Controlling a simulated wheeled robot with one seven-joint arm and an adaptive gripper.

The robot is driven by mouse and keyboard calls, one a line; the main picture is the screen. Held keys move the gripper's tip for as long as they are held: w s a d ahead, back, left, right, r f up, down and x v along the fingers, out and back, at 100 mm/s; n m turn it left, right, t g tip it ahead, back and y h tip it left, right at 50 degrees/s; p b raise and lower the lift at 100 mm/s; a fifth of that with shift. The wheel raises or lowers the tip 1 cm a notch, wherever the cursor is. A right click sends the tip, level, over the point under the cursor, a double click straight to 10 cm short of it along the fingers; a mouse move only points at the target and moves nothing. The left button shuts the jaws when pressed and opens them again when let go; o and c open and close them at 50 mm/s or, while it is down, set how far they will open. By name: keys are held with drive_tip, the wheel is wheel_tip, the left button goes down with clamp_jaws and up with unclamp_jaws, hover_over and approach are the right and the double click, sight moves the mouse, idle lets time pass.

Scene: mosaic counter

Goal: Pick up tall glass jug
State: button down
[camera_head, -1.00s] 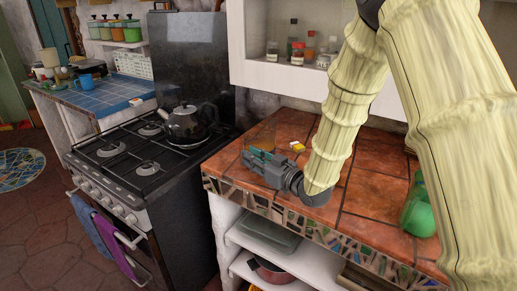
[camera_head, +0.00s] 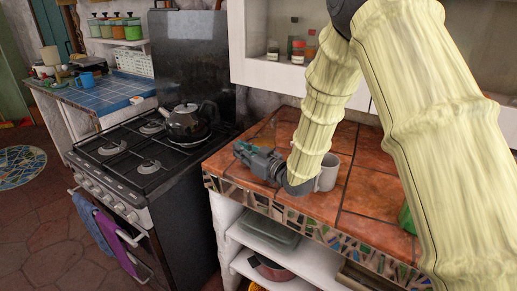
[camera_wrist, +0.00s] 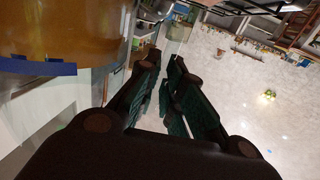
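A clear, brownish see-through shape (camera_head: 267,131), which looks like the tall glass jug, stands on the tiled counter just behind my gripper. Its outline is faint, and its lower part is hidden by my gripper. My gripper (camera_head: 241,150) lies low over the counter's left end, pointing left toward the stove. In the wrist view, my gripper (camera_wrist: 165,58) has its two dark fingers apart, with a narrow empty gap between them. A large amber rounded surface (camera_wrist: 70,25) fills the wrist view's upper left, outside the fingers; I cannot tell for sure that it is the jug.
A grey-white mug (camera_head: 328,172) stands right beside my forearm. A green vessel (camera_head: 405,218) is mostly hidden behind my arm. The stove (camera_head: 150,150) with a dark kettle (camera_head: 186,122) is left of the counter (camera_head: 368,190). A white wall cabinet (camera_head: 275,75) hangs above.

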sight(241, 141)
drive_tip(key=shift+r, duration=0.2)
idle(0.3)
drive_tip(key=shift+r+b, duration=0.3)
drive_tip(key=shift+r, duration=1)
drive_tip(key=s+a+r+b, duration=0.2)
drive_tip(key=s+a, duration=0.7)
drive_tip(key=s, duration=0.4)
drive_tip(key=shift+s, duration=0.15)
drive_tip(key=c, duration=2.1)
unclamp_jaws()
clamp_jaws()
